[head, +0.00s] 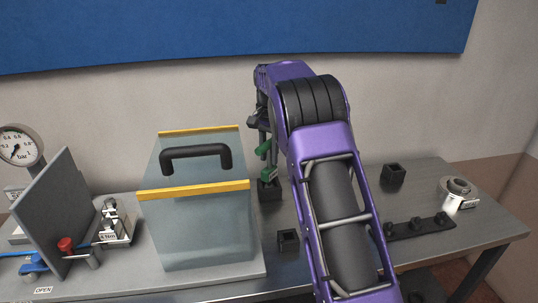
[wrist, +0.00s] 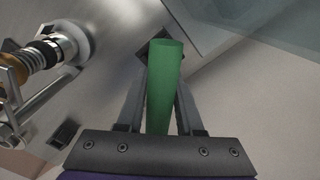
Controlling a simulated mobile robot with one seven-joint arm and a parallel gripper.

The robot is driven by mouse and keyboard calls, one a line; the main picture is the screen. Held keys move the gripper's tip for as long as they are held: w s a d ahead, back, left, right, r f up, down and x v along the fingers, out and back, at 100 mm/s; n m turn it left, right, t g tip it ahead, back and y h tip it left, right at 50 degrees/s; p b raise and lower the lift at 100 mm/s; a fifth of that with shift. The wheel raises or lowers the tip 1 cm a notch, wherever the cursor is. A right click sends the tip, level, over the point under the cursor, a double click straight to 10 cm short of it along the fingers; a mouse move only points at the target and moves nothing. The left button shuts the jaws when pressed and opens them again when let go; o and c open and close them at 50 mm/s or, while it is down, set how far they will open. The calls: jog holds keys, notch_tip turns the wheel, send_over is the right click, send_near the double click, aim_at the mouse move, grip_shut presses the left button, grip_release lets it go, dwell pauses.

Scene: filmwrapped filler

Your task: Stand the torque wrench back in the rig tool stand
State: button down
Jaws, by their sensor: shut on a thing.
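The torque wrench, seen as a green handle (wrist: 164,85), is between my gripper's two fingers (wrist: 160,105) in the wrist view. My gripper (head: 263,142) is shut on it behind the clear box in the head view, where green parts of the wrench (head: 270,173) show below the fingers. A black square holder (head: 269,192), which looks like the tool stand, is directly below the green part. In the wrist view a dark square (wrist: 148,52) shows behind the handle's far end. I cannot tell whether the wrench's end is inside the holder or above it.
A clear box with yellow edges and a black handle (head: 195,205) stands close left of my gripper. Other black square holders (head: 288,240) (head: 393,174) and a black rail (head: 420,228) are on the bench. A grey panel (head: 55,212) and gauge (head: 20,146) stand at left.

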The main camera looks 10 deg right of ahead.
jog(key=shift+f, duration=0.1)
jog(key=c, duration=0.6)
grip_release()
jog(key=shift+o, duration=0.2)
notch_tip(320, 180, up, 12)
jog(key=shift+r+p, duration=0.15)
jog(key=shift+p, duration=0.65)
